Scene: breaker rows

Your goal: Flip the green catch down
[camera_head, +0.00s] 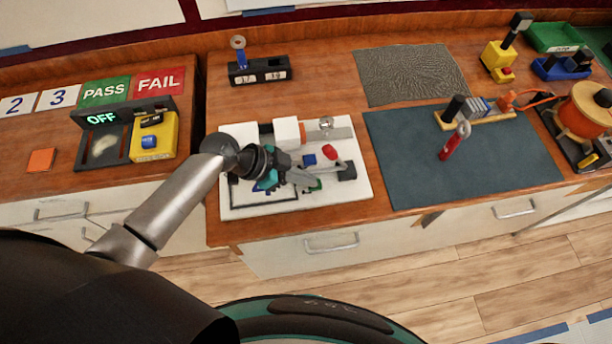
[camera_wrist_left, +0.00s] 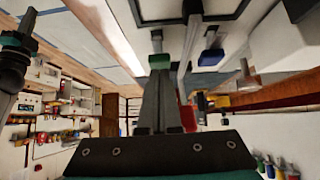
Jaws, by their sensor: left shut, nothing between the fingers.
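The green catch (camera_head: 315,186) is small and sits on the white board (camera_head: 240,202), partly hidden behind my left gripper (camera_head: 308,181). In the left wrist view, the green catch (camera_wrist_left: 159,61) shows right at the tips of my left gripper (camera_wrist_left: 159,80). The fingers are shut with nothing between them. They look very close to the catch; I cannot tell whether they touch it. A dark arm part with a teal band, apparently my right arm, shows at the left edge of the wrist view; its fingers are not clear.
A red knob (camera_head: 329,152) and a blue block (camera_head: 309,160) stand close to the left gripper on the board. A white and orange block (camera_head: 288,132) is behind it. A yellow unit (camera_head: 154,135) lies left and a dark mat (camera_head: 465,165) right.

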